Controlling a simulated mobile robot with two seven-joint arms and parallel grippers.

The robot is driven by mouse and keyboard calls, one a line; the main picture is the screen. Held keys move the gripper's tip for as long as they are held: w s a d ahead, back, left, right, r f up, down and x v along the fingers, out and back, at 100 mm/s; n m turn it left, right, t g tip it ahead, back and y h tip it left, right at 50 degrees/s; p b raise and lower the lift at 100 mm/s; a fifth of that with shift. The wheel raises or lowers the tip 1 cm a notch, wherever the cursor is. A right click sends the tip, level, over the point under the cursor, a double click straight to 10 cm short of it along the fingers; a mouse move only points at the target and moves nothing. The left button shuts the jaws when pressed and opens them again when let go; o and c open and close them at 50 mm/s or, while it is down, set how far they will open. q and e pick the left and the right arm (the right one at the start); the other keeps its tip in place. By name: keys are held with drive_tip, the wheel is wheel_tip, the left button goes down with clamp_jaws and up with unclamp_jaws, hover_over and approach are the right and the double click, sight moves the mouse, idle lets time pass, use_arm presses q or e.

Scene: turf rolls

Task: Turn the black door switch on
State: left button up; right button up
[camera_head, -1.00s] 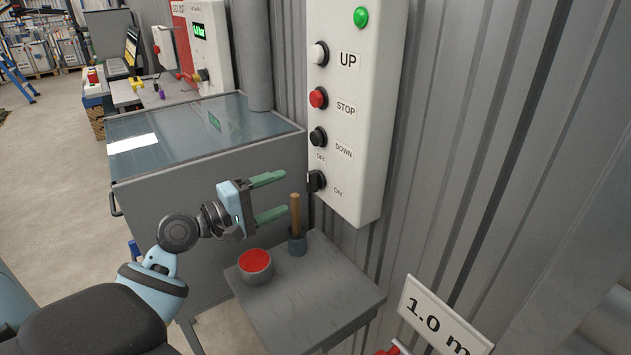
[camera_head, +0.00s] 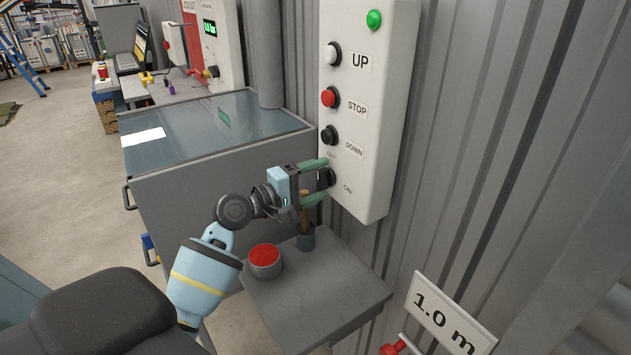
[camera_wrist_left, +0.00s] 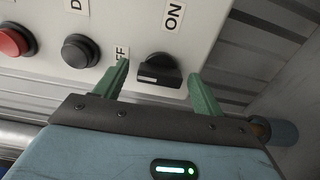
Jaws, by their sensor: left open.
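The black door switch (camera_head: 326,179) is a rotary knob at the bottom of a white control panel (camera_head: 362,120), between the OFF and ON labels. My left gripper (camera_head: 318,180) is open, with its green fingers reaching toward the knob, one above and one below it. In the left wrist view the knob (camera_wrist_left: 158,71) lies between the two fingertips (camera_wrist_left: 160,82), with a gap on each side. The ON label (camera_wrist_left: 174,15) shows above the knob there, and the OFF label is partly hidden by a finger. My right gripper is not in view.
A small grey shelf (camera_head: 318,300) below holds a grey pot with red contents (camera_head: 264,261) and a cup (camera_head: 306,238) with a wooden handle. A glass-topped grey cabinet (camera_head: 200,140) stands left. UP, STOP and DOWN buttons (camera_head: 330,134) sit above the switch.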

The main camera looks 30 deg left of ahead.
use_arm(q)
drive_tip(key=shift+c, duration=0.3)
drive_tip(key=c, duration=0.9)
drive_tip(key=shift+c, duration=0.2)
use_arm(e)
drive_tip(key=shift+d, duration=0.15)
